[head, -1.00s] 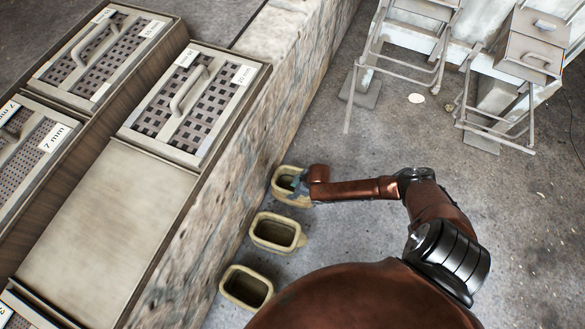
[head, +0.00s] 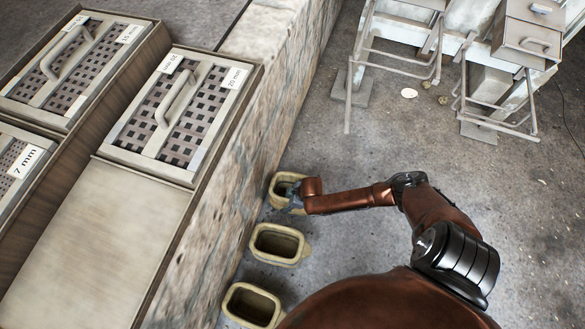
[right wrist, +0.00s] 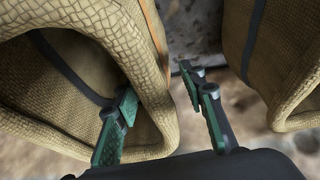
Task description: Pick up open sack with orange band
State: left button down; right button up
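The open sack with the orange band (right wrist: 152,45) fills the left of the right wrist view; its woven wall carries a thin orange strip outside. In the head view, the far sack (head: 277,180) at the wall is where my right gripper (head: 294,199) is; its band does not show there. In the right wrist view my right gripper (right wrist: 158,88) straddles the sack's wall. One green finger is inside the mouth, the other outside, with a visible gap to the wall. It is open. My left gripper is not in view.
Another sack (right wrist: 249,50) with a dark band stands close on the right in the wrist view. In the head view a middle sack (head: 279,242) and a near sack (head: 252,305) line the stone wall (head: 262,130). Floor (head: 350,260) to the right is clear near the sacks.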

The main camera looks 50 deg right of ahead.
jog(key=shift+f, duration=0.2)
dwell(0.6)
jog(key=shift+c, duration=0.5)
grip_shut()
